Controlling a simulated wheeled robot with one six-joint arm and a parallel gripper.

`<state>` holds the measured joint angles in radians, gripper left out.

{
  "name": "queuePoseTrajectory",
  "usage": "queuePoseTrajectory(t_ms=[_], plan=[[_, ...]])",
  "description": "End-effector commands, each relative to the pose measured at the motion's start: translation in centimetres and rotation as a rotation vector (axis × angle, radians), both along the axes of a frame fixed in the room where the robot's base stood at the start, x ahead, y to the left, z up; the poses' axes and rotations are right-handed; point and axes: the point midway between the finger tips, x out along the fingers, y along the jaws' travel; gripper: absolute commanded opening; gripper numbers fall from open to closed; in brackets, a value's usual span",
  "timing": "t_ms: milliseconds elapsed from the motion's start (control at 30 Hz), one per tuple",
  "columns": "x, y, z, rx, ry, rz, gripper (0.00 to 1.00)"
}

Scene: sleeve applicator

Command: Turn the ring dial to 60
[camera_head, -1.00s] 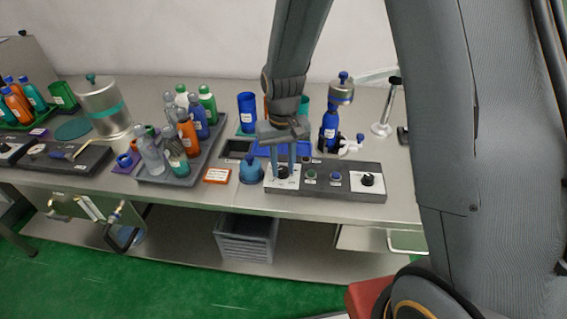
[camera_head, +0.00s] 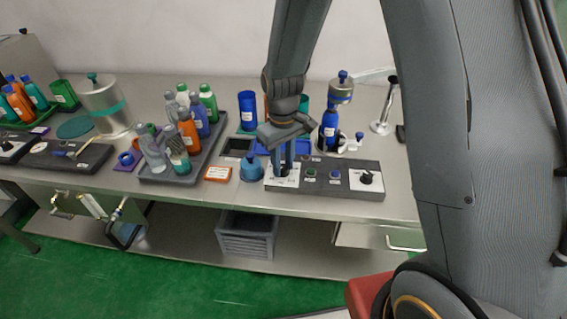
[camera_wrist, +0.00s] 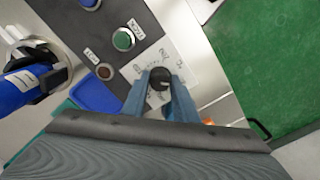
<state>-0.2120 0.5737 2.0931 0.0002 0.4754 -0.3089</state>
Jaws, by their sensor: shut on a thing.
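The ring dial (camera_wrist: 159,80) is a dark round knob on a white scale plate at the left end of a dark control panel (camera_head: 322,187). In the wrist view the plate (camera_wrist: 181,63) carries printed marks, too small to read for certain. My gripper (camera_wrist: 160,88) has its two blue fingers on either side of the knob and is shut on it. In the head view my gripper (camera_head: 283,168) points down at the panel's left end, and its fingers hide much of the dial. The dial's exact setting cannot be told.
A green button (camera_wrist: 123,39) and a blue button (camera_head: 335,174) sit beside the dial, with another black knob (camera_head: 367,178) at the panel's right end. A blue squat bottle (camera_head: 251,169) stands close to the left. A blue bottle (camera_head: 330,128) stands in the applicator behind.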

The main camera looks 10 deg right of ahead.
Motion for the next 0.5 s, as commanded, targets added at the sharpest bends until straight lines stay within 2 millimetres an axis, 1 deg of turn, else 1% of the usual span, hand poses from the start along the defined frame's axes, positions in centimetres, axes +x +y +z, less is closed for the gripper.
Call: queuePoseTrajectory(t_ms=[200,233,333,500], plan=[[0.07,0.05,0.09,0.0,-0.002,0.002,0.04],[0.07,0.05,0.09,0.0,-0.002,0.002,0.28],[0.07,0.04,0.08,0.0,-0.002,0.001,0.44],[0.04,0.0,0.04,0.0,-0.001,0.0,0.45]])
